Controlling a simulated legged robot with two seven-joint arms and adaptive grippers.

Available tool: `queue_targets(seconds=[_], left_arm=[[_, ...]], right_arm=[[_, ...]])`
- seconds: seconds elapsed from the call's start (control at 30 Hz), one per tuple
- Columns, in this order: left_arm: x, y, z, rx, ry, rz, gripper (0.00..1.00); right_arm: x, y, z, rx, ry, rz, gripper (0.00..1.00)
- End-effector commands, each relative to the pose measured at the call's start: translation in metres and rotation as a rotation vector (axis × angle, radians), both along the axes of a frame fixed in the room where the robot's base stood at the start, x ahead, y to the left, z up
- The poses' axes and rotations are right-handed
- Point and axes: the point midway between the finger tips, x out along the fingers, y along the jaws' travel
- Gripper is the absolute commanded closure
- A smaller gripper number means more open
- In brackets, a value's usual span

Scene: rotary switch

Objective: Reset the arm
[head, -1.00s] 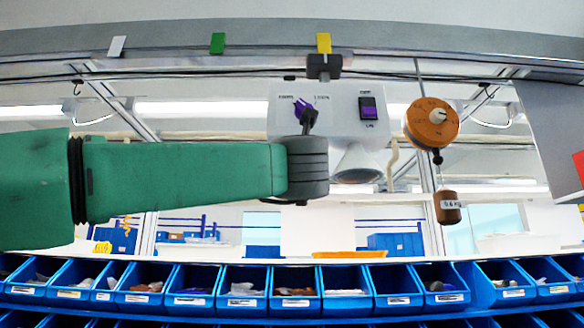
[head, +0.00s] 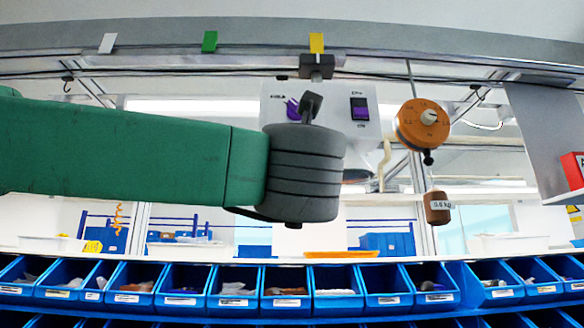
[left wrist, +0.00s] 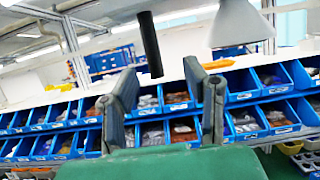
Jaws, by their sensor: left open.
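A white switch box (head: 336,105) hangs from the overhead rail in the head view. It carries a purple rotary knob (head: 292,108) on its left and a purple rocker switch (head: 360,108) on its right. My left gripper (head: 311,105) is at the end of the green arm, in front of the box. It covers part of the knob and the box's lower portion. The left wrist view shows its two dark fingers (left wrist: 163,85) apart with nothing between them. A pale cone (left wrist: 240,25) and a dark rod (left wrist: 150,45) appear beyond them. My right gripper is out of view.
An orange dial (head: 423,125) with a brown hanging weight (head: 438,208) is right of the box. Blue bins (head: 235,292) line the bottom. A grey panel (head: 545,140) stands at far right. The space between the gripper and the bins is clear.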

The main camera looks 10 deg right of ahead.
Motion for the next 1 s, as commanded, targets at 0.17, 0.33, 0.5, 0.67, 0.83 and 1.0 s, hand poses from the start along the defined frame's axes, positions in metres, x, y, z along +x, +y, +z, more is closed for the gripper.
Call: queue_targets(seconds=[0.17, 0.33, 0.5, 0.67, 0.83, 1.0], left_arm=[[-0.007, 0.001, -0.003, -0.001, 0.0, 0.001, 0.6], [-0.007, 0.003, -0.003, -0.002, 0.0, 0.0, 0.6], [-0.007, 0.002, -0.003, -0.001, 0.0, 0.001, 0.6], [-0.007, 0.001, -0.003, 0.0, 0.0, 0.0, 0.6], [0.006, -0.004, -0.03, 0.085, 0.013, 0.015, 0.6], [0.045, -0.014, -0.129, 0.398, 0.056, 0.053, 0.6]], right_arm=[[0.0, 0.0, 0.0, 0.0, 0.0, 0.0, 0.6], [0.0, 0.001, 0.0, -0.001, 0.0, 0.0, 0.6], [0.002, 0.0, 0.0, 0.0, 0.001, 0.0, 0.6], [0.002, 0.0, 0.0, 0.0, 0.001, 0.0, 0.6], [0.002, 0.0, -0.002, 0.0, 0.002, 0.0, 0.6], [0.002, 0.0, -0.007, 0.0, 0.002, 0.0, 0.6]])
